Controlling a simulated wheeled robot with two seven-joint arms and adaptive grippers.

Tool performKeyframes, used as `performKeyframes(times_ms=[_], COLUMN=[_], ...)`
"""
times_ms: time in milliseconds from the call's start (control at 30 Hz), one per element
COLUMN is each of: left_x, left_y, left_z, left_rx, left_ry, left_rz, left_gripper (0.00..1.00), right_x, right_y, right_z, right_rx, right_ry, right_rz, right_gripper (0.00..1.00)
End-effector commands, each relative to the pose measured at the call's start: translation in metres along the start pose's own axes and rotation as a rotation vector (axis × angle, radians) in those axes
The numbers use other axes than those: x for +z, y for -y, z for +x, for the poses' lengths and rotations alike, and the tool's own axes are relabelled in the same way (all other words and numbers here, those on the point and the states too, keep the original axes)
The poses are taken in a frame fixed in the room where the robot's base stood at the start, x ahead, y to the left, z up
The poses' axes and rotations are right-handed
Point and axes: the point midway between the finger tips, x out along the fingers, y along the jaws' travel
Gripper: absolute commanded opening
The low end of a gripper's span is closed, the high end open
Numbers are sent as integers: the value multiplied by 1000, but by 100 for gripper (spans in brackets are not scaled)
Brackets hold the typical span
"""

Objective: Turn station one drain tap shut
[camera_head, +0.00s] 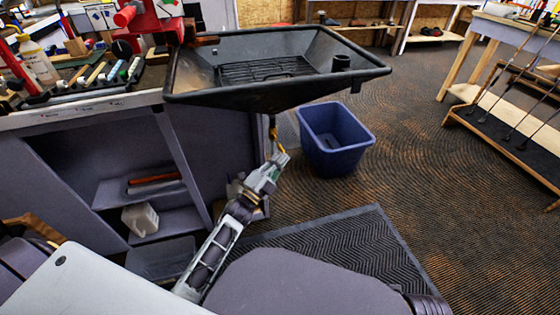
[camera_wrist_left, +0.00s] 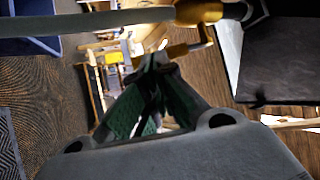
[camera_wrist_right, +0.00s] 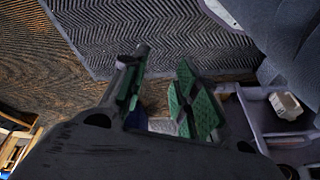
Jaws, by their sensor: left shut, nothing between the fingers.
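The drain tap (camera_head: 273,131) hangs under the black sloped tray (camera_head: 190,90) in the head view. In the left wrist view the brass tap (camera_wrist_left: 200,12) is at the top, with its bent yellow lever (camera_wrist_left: 190,49) reaching down and left. My left gripper (camera_head: 280,158) is shut and empty just below the tap. Its fingertips (camera_wrist_left: 155,64) are at the lever's end; I cannot tell whether they touch it. My right gripper (camera_wrist_right: 160,85) is open and empty, seen only in the right wrist view, over the floor and away from the tap.
A blue bin (camera_head: 352,160) stands on the floor right of the tap. A grey cabinet (camera_head: 140,119) with shelves is on the left, with a tool bench (camera_head: 75,113) above it. A dark ribbed mat (camera_head: 350,243) lies in front.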

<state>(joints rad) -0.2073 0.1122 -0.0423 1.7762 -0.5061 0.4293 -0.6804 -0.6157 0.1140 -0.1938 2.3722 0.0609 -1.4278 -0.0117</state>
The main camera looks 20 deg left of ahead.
Motion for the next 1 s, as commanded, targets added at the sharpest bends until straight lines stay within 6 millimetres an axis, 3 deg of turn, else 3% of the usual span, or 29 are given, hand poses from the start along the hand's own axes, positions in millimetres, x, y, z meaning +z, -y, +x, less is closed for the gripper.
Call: performKeyframes(times_ms=[1000], left_x=[8], left_y=[2], left_z=[-1], left_rx=[-50], left_ry=[0], left_rz=[-33], left_gripper=[0], right_x=[2], right_y=[6], right_z=[-5], right_rx=[-17], right_ry=[-21], right_rz=[1], right_gripper=[30])
